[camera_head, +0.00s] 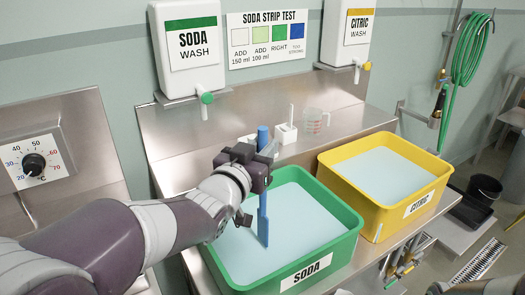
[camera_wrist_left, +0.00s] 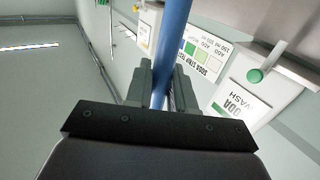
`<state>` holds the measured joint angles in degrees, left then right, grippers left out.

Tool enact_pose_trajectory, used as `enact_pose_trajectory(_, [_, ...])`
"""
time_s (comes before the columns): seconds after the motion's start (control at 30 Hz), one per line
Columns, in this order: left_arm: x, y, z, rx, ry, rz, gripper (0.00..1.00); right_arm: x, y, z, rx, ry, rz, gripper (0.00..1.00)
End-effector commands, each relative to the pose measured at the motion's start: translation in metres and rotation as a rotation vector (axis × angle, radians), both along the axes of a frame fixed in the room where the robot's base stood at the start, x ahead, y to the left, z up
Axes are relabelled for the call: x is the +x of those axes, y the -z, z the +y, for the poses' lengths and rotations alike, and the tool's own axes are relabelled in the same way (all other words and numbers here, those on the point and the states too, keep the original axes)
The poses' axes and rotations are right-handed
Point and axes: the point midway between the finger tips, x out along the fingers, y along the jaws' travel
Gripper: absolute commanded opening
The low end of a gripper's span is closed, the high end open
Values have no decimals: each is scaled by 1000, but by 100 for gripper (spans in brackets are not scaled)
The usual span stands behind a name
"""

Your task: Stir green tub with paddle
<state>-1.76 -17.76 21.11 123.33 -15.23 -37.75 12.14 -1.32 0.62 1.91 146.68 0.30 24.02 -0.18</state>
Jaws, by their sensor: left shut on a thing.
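The green tub (camera_head: 352,237), labelled SODA, stands on the steel bench and holds pale blue liquid. My left gripper (camera_head: 262,160) is shut on the blue paddle (camera_head: 263,205) above the tub's left part. The paddle is close to upright, its handle rising above the gripper and its lower end down at the liquid. How deep the end goes I cannot tell. In the left wrist view the paddle's handle (camera_wrist_left: 172,45) runs between the two fingers. My right gripper is not in view; a pale part at the bottom right edge may be my right arm.
A yellow tub (camera_head: 440,178), labelled CITRIC, stands right beside the green tub. Behind them are a measuring jug (camera_head: 314,120) and a white holder (camera_head: 286,132). A SODA dispenser (camera_head: 190,50) and a CITRIC dispenser (camera_head: 346,35) hang on the wall. A temperature dial (camera_head: 34,164) is at left.

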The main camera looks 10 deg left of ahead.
Motion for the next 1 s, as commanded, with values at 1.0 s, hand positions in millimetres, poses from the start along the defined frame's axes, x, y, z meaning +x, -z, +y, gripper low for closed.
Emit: enact_pose_trajectory(1.0, [0, -79, 0, 0, 0, 0, 0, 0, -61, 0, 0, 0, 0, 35])
